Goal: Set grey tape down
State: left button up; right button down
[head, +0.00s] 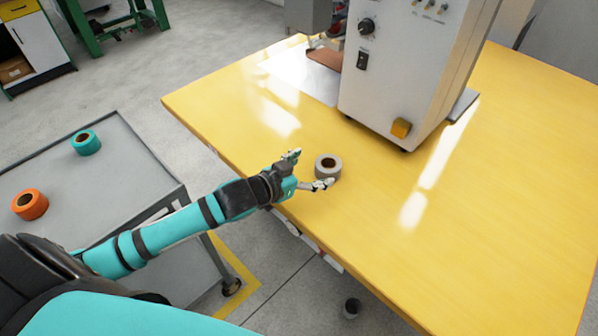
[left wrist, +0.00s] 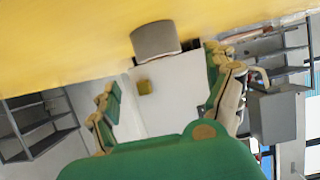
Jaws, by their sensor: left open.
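The grey tape (head: 329,175) lies flat on the yellow table (head: 250,115), near its left edge, with its hole facing up. My left gripper (head: 308,170) is just left of the tape in the head view, fingers spread wide and open towards it. One finger shows by the tape's near side, the other by its far left. In the left wrist view the tape (left wrist: 156,41) rests against the yellow surface beyond the open fingers (left wrist: 165,105), and nothing is held between them. Any contact between finger and tape is too small to tell. My right gripper is not in view.
A white machine (head: 405,70) with a knob and switch stands on the table behind the tape. A grey cart (head: 110,185) at the left carries a teal tape (head: 86,148) and an orange tape (head: 31,211). The table's front right is clear.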

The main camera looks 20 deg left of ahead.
aim_at(293, 216)
pick_arm(q)
jog(key=shift+v, duration=2.25)
jog(key=s+f+g+y, duration=0.1)
jog(key=s+f, duration=0.1)
jog(key=s+f+n+g+y, duration=0.1)
jog(key=s+f, duration=0.1)
jog(key=s, duration=0.1)
jog(key=s+f+g, duration=0.1)
jog(key=s+f, duration=0.1)
jog(key=shift+s+d+f+y, duration=0.1)
jog(key=shift+s+d+y, duration=0.25)
jog(key=shift+y, duration=0.05)
jog(key=s+f+n+g+y, duration=0.1)
jog(key=s+f+g, duration=0.15)
jog(key=s, duration=0.55)
jog(key=s+f+g+y, duration=0.1)
jog(key=s+f+g, duration=0.1)
jog(key=s+g, duration=0.35)
notch_tip(293, 216, down, 21)
jog(key=s+p, duration=0.2)
jog(key=p, duration=0.1)
jog(key=s+a+f+p, duration=0.2)
jog(key=s+a+f, duration=0.1)
jog(key=s+f, duration=1.3)
jog(key=shift+g, duration=0.3)
jog(key=shift+s, duration=0.1)
